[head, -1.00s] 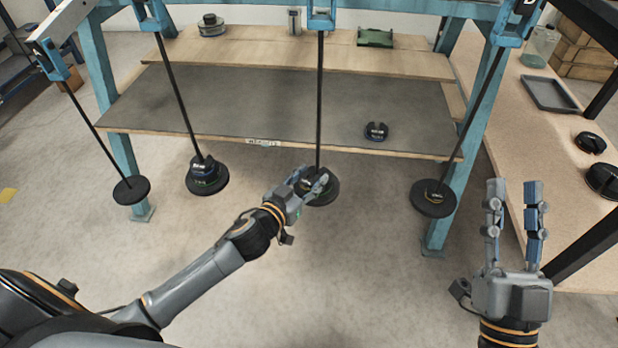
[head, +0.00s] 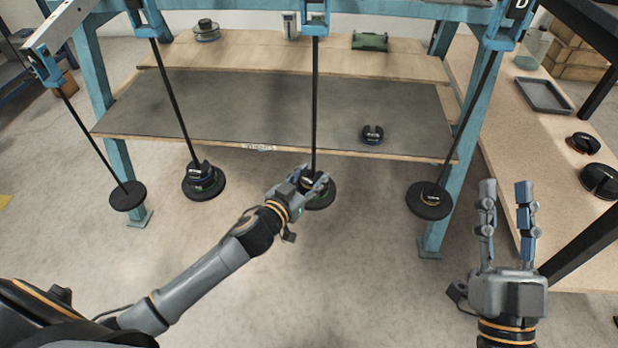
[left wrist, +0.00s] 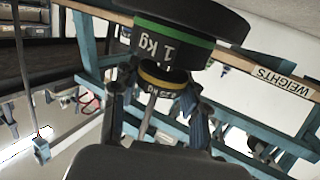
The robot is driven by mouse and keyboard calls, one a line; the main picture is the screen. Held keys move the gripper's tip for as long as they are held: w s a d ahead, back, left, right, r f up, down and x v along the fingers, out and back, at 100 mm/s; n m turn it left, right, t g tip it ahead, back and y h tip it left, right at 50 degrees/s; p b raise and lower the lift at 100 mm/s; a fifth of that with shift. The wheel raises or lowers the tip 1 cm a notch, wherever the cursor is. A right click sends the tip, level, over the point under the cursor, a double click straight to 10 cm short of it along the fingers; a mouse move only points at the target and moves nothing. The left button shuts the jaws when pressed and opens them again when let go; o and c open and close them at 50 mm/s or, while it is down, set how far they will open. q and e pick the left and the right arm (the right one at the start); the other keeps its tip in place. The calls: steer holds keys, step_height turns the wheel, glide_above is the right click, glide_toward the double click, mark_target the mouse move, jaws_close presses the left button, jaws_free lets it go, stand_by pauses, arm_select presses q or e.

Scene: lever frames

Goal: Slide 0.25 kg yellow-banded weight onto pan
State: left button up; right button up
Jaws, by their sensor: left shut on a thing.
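The yellow-banded weight (left wrist: 160,82) is between the fingers of my left gripper (head: 314,181), which is shut on it. The left wrist view is upside down. In it the weight is by the hanger rod (left wrist: 149,108), close to the green-banded 1 kg weight (left wrist: 170,42) on the black pan (left wrist: 225,14). I cannot tell whether it touches the 1 kg weight or is fully around the rod. In the head view my fingers hide most of it above the pan (head: 322,203). My right gripper (head: 506,188) is open and empty.
Other hanging pans are at the far left (head: 128,196), left (head: 216,190) with stacked weights, and right (head: 430,208) with a small weight. A slotted weight (head: 372,134) lies on the dark mat. A blue frame post (head: 458,165) stands left of my right gripper.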

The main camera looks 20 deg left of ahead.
arm_select(q)
steer(key=shift+w+d, duration=0.1)
steer(key=shift+w, duration=0.55)
arm_select(e)
steer(key=shift+w+f+g, duration=0.3)
steer(key=shift+f+g, duration=0.1)
steer(key=shift+f, duration=0.2)
arm_select(q)
steer(key=shift+f, duration=0.4)
arm_select(e)
steer(key=shift+s+r+t, duration=0.55)
steer(key=shift+r+t, duration=0.05)
steer(key=shift+r, duration=0.3)
arm_select(q)
steer(key=o, duration=1.2)
steer(key=shift+s, duration=0.1)
